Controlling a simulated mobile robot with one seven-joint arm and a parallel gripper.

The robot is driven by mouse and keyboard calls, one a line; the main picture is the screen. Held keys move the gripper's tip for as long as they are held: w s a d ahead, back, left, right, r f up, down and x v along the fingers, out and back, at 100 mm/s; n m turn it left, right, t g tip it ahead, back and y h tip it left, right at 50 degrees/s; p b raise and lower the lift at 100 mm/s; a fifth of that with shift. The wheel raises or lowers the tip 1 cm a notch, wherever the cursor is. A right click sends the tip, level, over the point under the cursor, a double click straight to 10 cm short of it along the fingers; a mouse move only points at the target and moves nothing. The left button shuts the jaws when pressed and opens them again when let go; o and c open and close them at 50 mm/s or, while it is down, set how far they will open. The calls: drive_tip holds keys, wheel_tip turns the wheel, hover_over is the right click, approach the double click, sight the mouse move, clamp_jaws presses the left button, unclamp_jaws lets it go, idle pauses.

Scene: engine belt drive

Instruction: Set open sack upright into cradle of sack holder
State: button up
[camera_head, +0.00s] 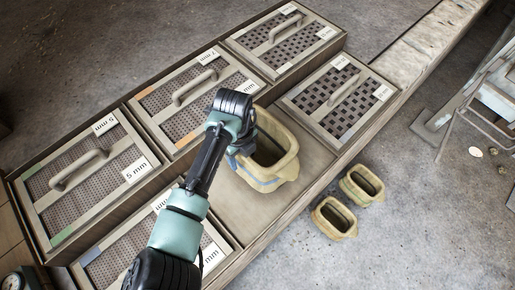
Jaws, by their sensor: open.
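A large tan, open-topped sack (284,165) with a blue band stands upright in the bare bay between the mesh trays. Its dark inside shows from above. My gripper (241,146) is at the sack's left side, mostly hidden under my wrist; the jaws are open. I cannot tell whether they touch the sack. Two smaller tan, open-topped sacks, one nearer (326,229) and one farther (374,191), stand upright on the concrete floor to the right. I cannot make out a sack holder or its cradle.
Several framed mesh trays with handles and size labels, one at the left (140,171), fill the wooden-edged rack around the bay. A metal frame (467,117) stands at the right. The concrete floor (420,235) at the lower right is clear.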

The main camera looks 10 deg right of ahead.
clamp_jaws()
idle(1.4)
